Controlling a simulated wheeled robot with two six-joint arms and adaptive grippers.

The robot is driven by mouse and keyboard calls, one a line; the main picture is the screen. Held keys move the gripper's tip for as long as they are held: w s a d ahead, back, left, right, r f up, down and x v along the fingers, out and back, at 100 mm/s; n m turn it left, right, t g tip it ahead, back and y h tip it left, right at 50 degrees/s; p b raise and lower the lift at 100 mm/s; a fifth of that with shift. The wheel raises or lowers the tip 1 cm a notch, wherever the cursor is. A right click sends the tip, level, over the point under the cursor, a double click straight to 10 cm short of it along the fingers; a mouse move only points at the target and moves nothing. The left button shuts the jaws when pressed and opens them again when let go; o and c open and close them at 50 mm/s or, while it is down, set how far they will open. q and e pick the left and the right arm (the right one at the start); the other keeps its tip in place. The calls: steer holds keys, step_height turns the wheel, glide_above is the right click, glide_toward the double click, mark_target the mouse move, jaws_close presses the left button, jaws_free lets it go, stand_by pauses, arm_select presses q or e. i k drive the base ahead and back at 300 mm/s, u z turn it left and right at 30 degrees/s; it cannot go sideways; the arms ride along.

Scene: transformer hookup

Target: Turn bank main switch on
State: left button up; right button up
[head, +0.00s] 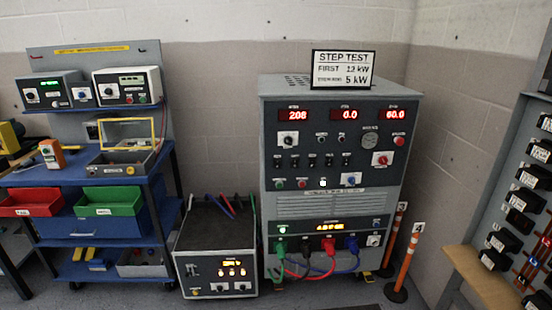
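A large grey cabinet (341,190) stands against the back wall. Its red displays read 208 (293,115), 0.0 (345,115) and 60.0 (396,115). Its face has a black-on-white rotary knob (288,140), a red knob (382,158), a blue knob (350,179) and several small toggles. The lower panel has a lit green lamp (282,229), an amber display (328,227) and a pale knob (374,240). Labels are too small to read, so I cannot tell which is the bank main switch or its position. Neither gripper is in view.
Green, black, red and blue plugs with cables are at the cabinet's lower front. A smaller box (215,250) stands left, beside a blue shelf cart (160,190). Orange-white posts (408,260) and a panel rack stand right.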

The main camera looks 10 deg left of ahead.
mark_target(382, 160)
steer(key=u, duration=0.35)
steer(key=i, duration=1.15)
steer(key=z, duration=0.45)
